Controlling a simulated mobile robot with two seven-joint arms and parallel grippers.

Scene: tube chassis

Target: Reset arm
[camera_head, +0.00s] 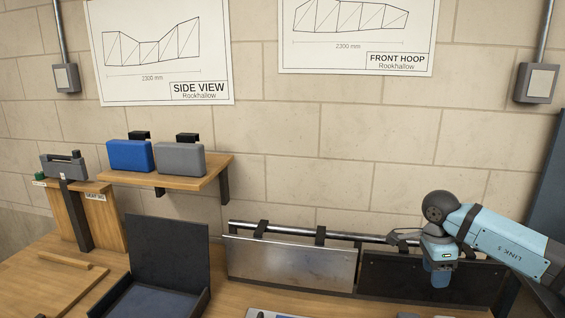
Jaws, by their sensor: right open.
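My right arm comes in from the right, its pale blue link running to a dark round joint and a blue wrist. My left gripper is not in view.
Below the tube stand a metal panel (290,262) and a dark panel (385,277). A wooden shelf (215,170) holds a blue case (130,155) and a grey case (180,160). A dark open box (168,250) stands on the wooden bench (45,290).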

